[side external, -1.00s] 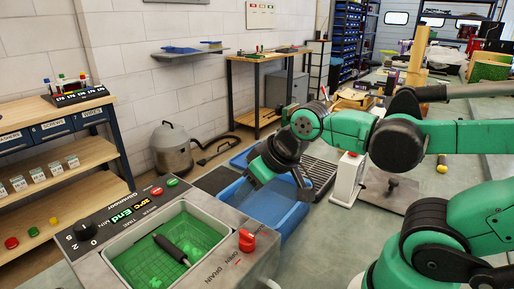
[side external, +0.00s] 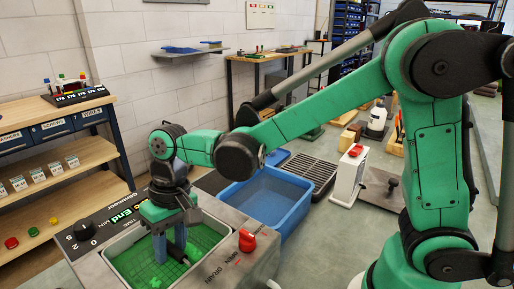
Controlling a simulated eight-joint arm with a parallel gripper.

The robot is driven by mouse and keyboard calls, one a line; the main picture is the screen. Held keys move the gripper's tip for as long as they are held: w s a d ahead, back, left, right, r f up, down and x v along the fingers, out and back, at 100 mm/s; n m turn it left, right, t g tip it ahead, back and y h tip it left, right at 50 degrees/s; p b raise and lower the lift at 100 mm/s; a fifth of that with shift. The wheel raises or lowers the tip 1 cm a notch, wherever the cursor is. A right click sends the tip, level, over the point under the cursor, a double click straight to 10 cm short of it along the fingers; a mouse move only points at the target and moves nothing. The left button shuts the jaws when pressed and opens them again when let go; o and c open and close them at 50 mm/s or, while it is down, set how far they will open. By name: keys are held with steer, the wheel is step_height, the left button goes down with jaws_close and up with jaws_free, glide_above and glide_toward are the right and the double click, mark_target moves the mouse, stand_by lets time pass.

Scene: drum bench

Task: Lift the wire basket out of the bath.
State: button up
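The bath (side external: 218,262) is a grey metal tank with a green-lit basin, at the lower left. The wire basket (side external: 203,238) sits down in it, its mesh hard to tell from the green liquid. Its dark handle (side external: 184,260) shows only in part, just below and beside my fingers. My gripper (side external: 169,258) is over the basin, pointing down. Its two blue-grey fingers stand apart near the handle. I cannot tell whether they touch it or straddle it.
The bath's front panel has a red drain knob (side external: 247,240) at the right and a black knob (side external: 85,231) at the left. A blue tub (side external: 265,200) stands behind the bath, with a black drain grate (side external: 312,170) beyond. A white post with a red top (side external: 347,178) stands further right.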

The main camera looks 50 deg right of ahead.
steer(key=shift+a+f, duration=0.15)
steer(key=shift+f, duration=0.55)
steer(key=shift+a+f, duration=0.1)
steer(key=shift+f, duration=0.6)
jaws_close()
steer(key=shift+r, duration=0.1)
step_height(320, 180, up, 20)
